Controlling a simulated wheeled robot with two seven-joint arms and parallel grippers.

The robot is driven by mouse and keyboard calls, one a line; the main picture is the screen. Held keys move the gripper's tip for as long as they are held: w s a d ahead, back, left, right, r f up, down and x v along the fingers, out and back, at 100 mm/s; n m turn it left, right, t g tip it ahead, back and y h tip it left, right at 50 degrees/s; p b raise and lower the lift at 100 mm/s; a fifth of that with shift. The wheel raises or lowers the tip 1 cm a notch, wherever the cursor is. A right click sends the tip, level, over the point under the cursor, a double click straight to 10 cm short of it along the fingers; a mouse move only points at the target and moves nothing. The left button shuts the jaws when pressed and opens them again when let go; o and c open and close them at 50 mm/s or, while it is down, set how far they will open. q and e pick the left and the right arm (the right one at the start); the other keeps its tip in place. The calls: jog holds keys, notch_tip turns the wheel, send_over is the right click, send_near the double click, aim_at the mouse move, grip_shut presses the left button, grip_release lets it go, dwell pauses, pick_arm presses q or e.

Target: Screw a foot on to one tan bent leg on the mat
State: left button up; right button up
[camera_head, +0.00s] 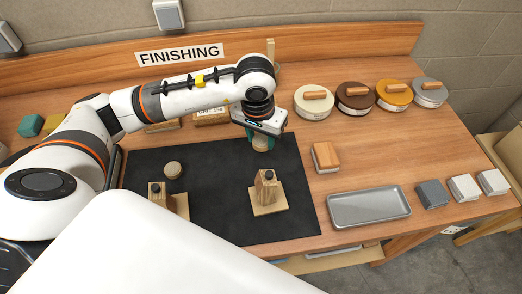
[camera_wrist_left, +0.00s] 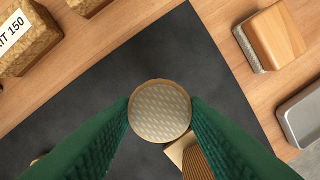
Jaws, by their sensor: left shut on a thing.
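My left gripper (camera_head: 261,140) is shut on a round tan foot (camera_head: 262,146) above the far right part of the black mat (camera_head: 222,215). In the left wrist view the foot (camera_wrist_left: 160,111) shows a pale patterned round face between the green fingers. A second such leg (camera_head: 156,194) stands at the left, partly hidden by a white shape. Another round foot (camera_head: 173,169) lies on the mat behind it. My right gripper is not in view.
Several round lidded tins (camera_head: 313,103) stand at the back right. A wood-topped block (camera_head: 325,157), a grey metal tray (camera_head: 370,206) and several small blocks (camera_head: 432,194) sit right of the mat. Sanding blocks (camera_wrist_left: 28,45) lie behind it. The mat's middle is clear.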

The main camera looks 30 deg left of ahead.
pick_arm(q)
jog(key=shift+r, duration=1.15)
